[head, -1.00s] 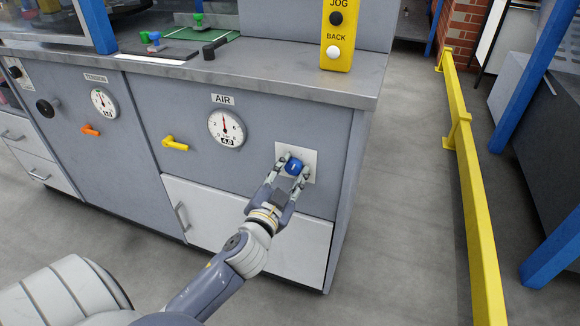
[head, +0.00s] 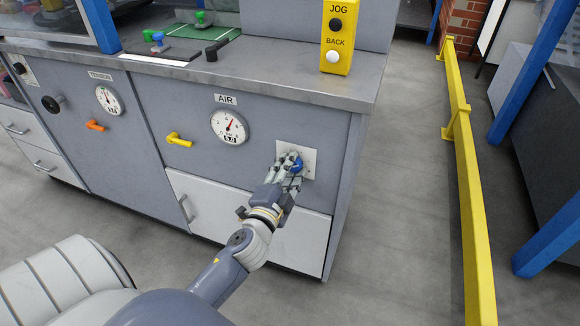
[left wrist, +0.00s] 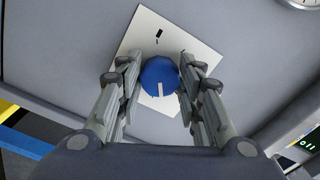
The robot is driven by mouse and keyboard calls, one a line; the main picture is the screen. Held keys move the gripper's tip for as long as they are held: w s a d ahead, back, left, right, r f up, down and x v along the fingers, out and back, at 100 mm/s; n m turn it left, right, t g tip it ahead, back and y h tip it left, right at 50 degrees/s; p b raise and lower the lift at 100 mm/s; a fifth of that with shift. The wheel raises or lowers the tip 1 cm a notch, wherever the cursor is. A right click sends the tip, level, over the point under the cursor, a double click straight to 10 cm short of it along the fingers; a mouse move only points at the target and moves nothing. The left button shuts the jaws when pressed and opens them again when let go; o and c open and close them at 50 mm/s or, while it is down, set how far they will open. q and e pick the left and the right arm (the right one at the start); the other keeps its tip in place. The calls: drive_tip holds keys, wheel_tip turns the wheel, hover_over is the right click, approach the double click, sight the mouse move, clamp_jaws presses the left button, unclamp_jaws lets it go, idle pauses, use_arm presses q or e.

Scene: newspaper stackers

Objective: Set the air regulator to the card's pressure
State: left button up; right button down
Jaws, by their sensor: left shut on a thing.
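The blue air regulator knob (head: 298,165) sits on a white plate (head: 311,158) on the cabinet front, right of the AIR gauge (head: 229,127). My left gripper (head: 290,163) is shut on the knob, with its fingers at either side. In the left wrist view the knob (left wrist: 160,77) lies between the fingertips, and its white mark points down in the picture. The AIR gauge's red needle leans a little right of straight up, and its lower window appears to read 5.0. No card with a pressure is readable. My right gripper is not in view.
A yellow lever (head: 179,140) is left of the AIR gauge. A TENSION gauge (head: 109,100) and orange lever (head: 95,126) are farther left. A yellow JOG/BACK button box (head: 337,38) stands on the countertop. A yellow rail (head: 462,170) runs along the right; floor between is clear.

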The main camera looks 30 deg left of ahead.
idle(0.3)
use_arm(q)
drive_tip(key=o, duration=1.1)
drive_tip(key=shift+c, duration=0.2)
drive_tip(key=v, duration=1.2)
